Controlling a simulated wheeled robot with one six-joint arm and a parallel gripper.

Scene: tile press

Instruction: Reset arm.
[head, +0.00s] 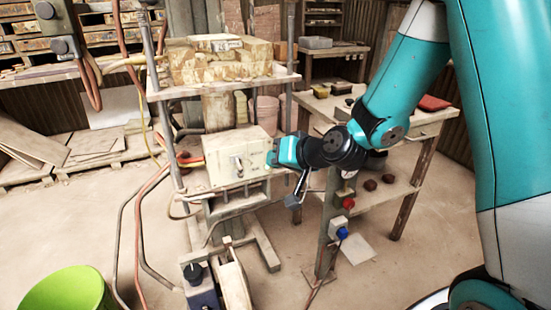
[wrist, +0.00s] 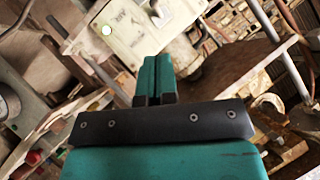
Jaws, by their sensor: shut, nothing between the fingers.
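My teal arm reaches in from the right in the head view. My gripper (head: 273,158) is at the right end of the press's pale control box (head: 226,160), very close to it; I cannot tell whether it touches. In the wrist view my gripper's teal fingers (wrist: 151,80) are together with nothing between them. The pale box (wrist: 140,25) also shows there, just beyond the fingertips. A small lever or switch (head: 237,166) is on the box's front face.
The press's upper shelf (head: 225,85) carries stacked worn blocks. A wooden table (head: 415,125) stands behind my arm. Red (head: 348,203) and blue (head: 342,233) buttons are on a post below it. A green bin (head: 68,290) is at lower left. Hoses hang at left; open floor lies at lower middle.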

